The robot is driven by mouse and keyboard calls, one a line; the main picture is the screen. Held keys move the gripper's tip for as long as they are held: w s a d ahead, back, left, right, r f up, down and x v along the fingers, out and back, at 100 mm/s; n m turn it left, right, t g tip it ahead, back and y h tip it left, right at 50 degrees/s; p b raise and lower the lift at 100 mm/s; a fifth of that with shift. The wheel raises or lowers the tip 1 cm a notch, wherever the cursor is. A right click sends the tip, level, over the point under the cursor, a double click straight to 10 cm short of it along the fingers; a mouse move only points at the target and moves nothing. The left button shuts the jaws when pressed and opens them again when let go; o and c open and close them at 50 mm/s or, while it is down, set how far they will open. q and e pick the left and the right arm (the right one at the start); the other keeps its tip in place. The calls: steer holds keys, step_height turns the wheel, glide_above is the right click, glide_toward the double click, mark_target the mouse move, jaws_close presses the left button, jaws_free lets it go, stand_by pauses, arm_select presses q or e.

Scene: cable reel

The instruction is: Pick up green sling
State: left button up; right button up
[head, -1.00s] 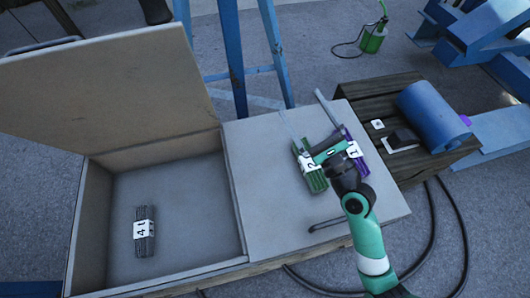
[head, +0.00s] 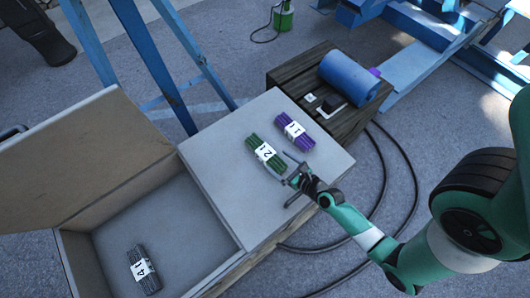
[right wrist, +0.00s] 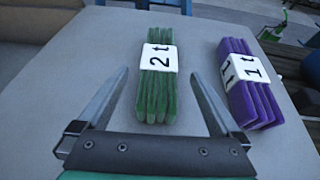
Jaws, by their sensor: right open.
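The green sling (head: 267,153) is a folded bundle with a white "2 t" label, lying on the grey table top (head: 222,190). It also shows in the right wrist view (right wrist: 157,75), upright in the picture between the fingers. My right gripper (head: 285,180) is open and empty, just to the lower right of the green sling. In the right wrist view its two fingers (right wrist: 159,78) stand either side of the sling's near part, with a gap on both sides. Its height above the table is hard to tell. My left gripper is not in view.
A purple sling (head: 294,131) labelled "1 t" lies close to the right of the green one. An open box (head: 75,245) at left holds a grey sling (head: 143,270) labelled "4 t". A blue roll (head: 350,78) lies on a dark wooden crate (head: 350,122) behind.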

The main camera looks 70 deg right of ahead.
mark_target(270, 156)
steer(key=shift+b+x, duration=0.55)
steer(key=shift+x, duration=2.2)
steer(key=shift+s+a, duration=0.1)
jaws_close()
